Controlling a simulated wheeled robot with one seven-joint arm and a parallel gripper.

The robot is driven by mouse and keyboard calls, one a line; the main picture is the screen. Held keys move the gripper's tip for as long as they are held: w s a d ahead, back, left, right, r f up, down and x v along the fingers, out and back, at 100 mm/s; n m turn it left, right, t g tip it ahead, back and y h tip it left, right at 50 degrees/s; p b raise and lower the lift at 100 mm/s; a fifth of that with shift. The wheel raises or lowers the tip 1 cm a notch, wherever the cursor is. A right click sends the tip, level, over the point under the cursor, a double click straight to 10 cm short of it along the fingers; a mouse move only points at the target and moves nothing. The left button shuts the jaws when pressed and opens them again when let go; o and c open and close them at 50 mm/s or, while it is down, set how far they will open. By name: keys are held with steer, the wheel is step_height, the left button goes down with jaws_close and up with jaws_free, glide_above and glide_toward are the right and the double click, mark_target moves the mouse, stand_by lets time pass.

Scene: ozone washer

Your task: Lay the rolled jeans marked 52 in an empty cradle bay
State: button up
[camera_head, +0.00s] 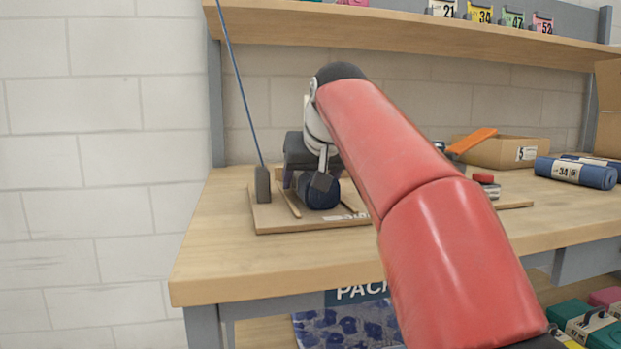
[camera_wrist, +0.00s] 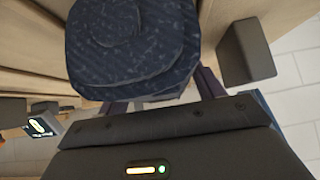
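A dark blue rolled jeans bundle (camera_head: 319,193) lies at the wooden cradle (camera_head: 275,225) on the bench, beside a thin slanted rail (camera_head: 289,202). No number shows on it. In the wrist view the roll (camera_wrist: 130,40) fills the upper middle, its spiral end facing the camera. My gripper (camera_head: 312,180) is down at the roll from above. In the wrist view, one finger (camera_wrist: 211,83) shows beside the roll's lower right edge; the other is mostly hidden. Whether the fingers press on the roll cannot be told. My red arm covers the cradle's right part.
A dark block (camera_head: 262,186) with a blue cord stands at the cradle's left. At right are a cardboard box (camera_head: 500,152), a blue roll marked 34 (camera_head: 575,172) and an orange item (camera_head: 472,140). A shelf (camera_head: 420,32) overhangs behind. The bench front is clear.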

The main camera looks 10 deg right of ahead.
steer(key=shift+o, duration=0.7)
steer(key=shift+r, duration=0.35)
steer(key=p+v, duration=0.2)
steer(key=v, duration=0.9)
steer(key=shift+s+r+p, duration=0.2)
steer(key=shift+s+p, duration=0.15)
steer(key=shift+p, duration=0.05)
steer(key=shift+s, duration=0.1)
